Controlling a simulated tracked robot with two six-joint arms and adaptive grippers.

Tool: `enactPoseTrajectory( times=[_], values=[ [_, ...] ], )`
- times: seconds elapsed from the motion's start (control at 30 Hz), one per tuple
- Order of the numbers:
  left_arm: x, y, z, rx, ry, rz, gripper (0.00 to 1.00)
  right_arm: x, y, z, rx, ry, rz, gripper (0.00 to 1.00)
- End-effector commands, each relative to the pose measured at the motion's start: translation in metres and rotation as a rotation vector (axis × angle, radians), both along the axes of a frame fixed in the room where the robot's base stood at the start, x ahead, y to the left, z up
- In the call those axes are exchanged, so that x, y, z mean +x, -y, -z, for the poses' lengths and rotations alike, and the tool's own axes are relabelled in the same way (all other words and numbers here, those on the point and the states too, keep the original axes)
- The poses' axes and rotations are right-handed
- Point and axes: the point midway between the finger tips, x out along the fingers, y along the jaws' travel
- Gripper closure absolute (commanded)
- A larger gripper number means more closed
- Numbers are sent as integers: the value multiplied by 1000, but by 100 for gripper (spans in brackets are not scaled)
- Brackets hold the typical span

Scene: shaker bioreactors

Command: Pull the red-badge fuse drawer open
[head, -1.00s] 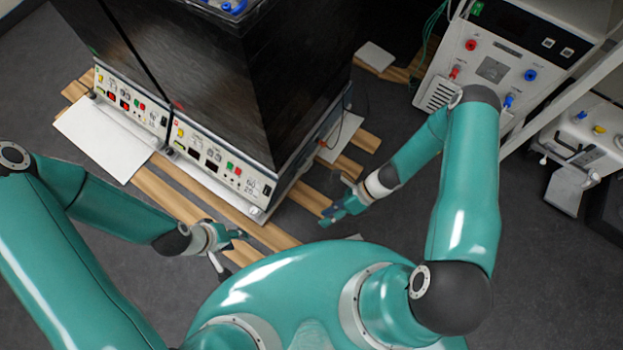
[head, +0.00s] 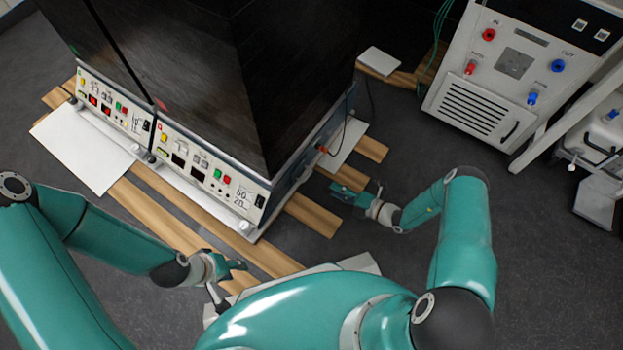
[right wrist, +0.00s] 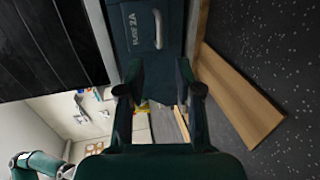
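The dark side panel (right wrist: 142,50) of the shaker unit is ahead of my right gripper in the right wrist view, with sideways lettering that seems to read "FUSE 2A". A small grey handle (right wrist: 157,29) stands out beside the lettering. I see no red badge there. My right gripper (right wrist: 158,92) has its fingers apart, with nothing held, short of the handle. In the head view my right gripper (head: 350,194) is beside the unit's right side, where the drawer front cannot be made out. My left gripper (head: 236,268) is in front of the unit; its fingers are too small to judge.
The black shaker unit (head: 210,90) stands on wooden slats (head: 312,214), with a control panel (head: 200,165) along its front. A white instrument (head: 505,75) stands at right. Dark floor between is clear.

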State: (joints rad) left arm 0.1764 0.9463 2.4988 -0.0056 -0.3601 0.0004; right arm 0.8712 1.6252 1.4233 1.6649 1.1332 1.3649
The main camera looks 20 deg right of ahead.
Motion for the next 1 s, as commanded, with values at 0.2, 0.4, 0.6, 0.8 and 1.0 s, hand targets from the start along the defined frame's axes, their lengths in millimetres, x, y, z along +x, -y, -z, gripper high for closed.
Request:
enactPoseTrajectory(
  times=[0.2,0.4,0.6,0.8,1.0],
  values=[
    [0,0,18,0,0,0,60,38,-32,14,0,2,-7,65],
    [0,0,29,0,0,0,60,67,-54,22,-1,1,-6,65],
    [0,0,36,0,0,0,60,84,-67,26,-2,1,-5,65],
    [0,0,36,0,0,0,60,88,-70,26,0,-1,-3,65],
    [0,0,36,0,0,0,60,88,-70,26,-1,-1,-3,67]
  ],
)
